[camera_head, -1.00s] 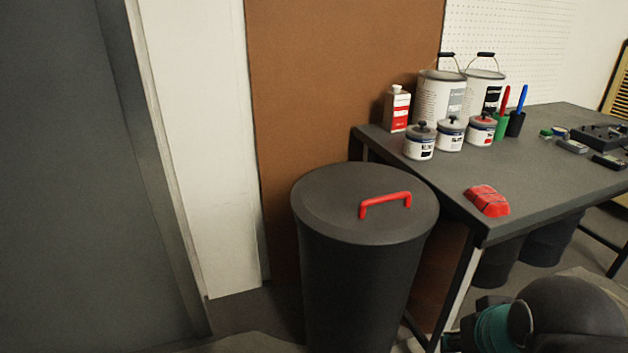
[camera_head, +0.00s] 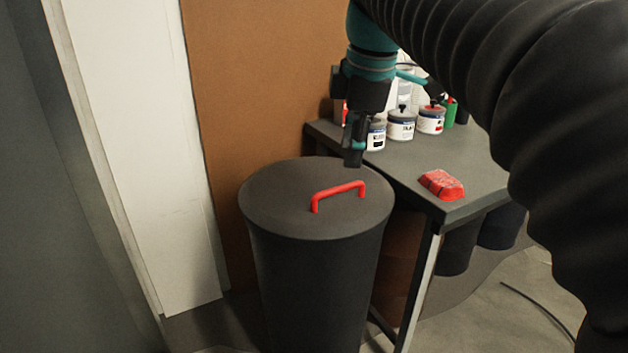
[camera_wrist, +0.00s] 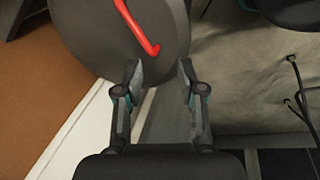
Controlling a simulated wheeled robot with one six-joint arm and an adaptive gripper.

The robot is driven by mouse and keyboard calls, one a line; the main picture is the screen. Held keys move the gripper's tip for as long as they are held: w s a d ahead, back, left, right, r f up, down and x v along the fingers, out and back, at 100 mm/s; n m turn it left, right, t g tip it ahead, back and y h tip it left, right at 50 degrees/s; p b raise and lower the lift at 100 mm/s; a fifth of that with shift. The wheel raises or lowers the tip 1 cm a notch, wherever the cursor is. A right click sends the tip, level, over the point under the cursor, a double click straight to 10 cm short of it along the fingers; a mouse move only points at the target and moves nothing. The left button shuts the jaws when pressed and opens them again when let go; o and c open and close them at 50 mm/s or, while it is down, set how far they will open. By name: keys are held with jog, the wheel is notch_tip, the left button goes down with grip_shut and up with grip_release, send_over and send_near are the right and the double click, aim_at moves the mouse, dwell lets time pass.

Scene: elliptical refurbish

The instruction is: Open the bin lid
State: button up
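A tall dark grey bin (camera_head: 315,285) stands on the floor left of the table. Its round lid (camera_head: 275,195) is closed on top and carries a red bar handle (camera_head: 338,194). My gripper (camera_head: 354,155) points down above the back right part of the lid, apart from the handle. In the wrist view my gripper (camera_wrist: 160,75) is open, with nothing between its two fingers. There the red handle (camera_wrist: 137,28) lies beyond the fingertips, toward the top, on the grey lid (camera_wrist: 95,45).
A dark table (camera_head: 400,178) stands right of the bin, with a red block (camera_head: 441,185) near its front corner and several paint cans (camera_head: 401,126) behind. A brown panel (camera_head: 235,90) rises behind the bin. A cable (camera_head: 540,308) lies on the floor.

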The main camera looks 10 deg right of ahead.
aim_at(336, 189)
jog(key=w+r+n+g+b, duration=0.1)
jog(key=w+r+n, duration=0.25)
jog(key=n, duration=0.25)
jog(key=w+f+b, duration=0.1)
jog(key=f, duration=0.3)
jog(key=w+f+b, duration=0.1)
jog(key=f, duration=0.4)
jog(key=w+f+b, duration=0.1)
jog(key=f, duration=0.4)
jog(key=shift+w+a+b, duration=0.15)
jog(key=shift+a+b, duration=0.1)
jog(key=shift+b, duration=0.15)
grip_shut()
